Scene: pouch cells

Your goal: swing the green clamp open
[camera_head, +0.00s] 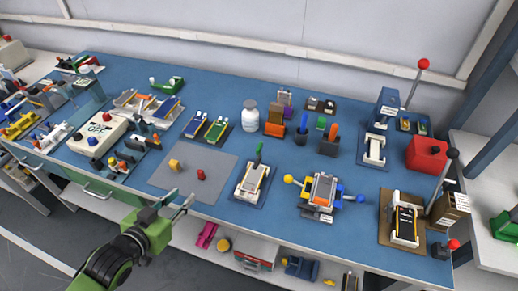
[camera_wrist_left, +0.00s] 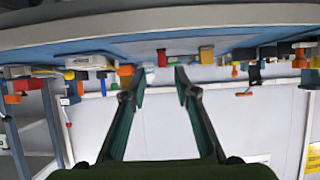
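A small fixture (camera_head: 251,184) with a pale plate sits on a dark base near the front middle of the blue table. A green handle (camera_head: 259,152) stands up at its back end; this looks like the green clamp, but whether it is locked is too small to tell. My left gripper (camera_head: 180,203) is open and empty at the table's front edge, left of the fixture and apart from it. In the left wrist view its two fingers (camera_wrist_left: 160,85) are spread with nothing between them. My right gripper is not in view.
A grey mat (camera_head: 190,188) with a yellow piece (camera_head: 175,165) and a red piece (camera_head: 201,174) lies left of the fixture. A device with yellow and blue knobs (camera_head: 322,193) stands to the right. A shelf with several objects runs below the tabletop.

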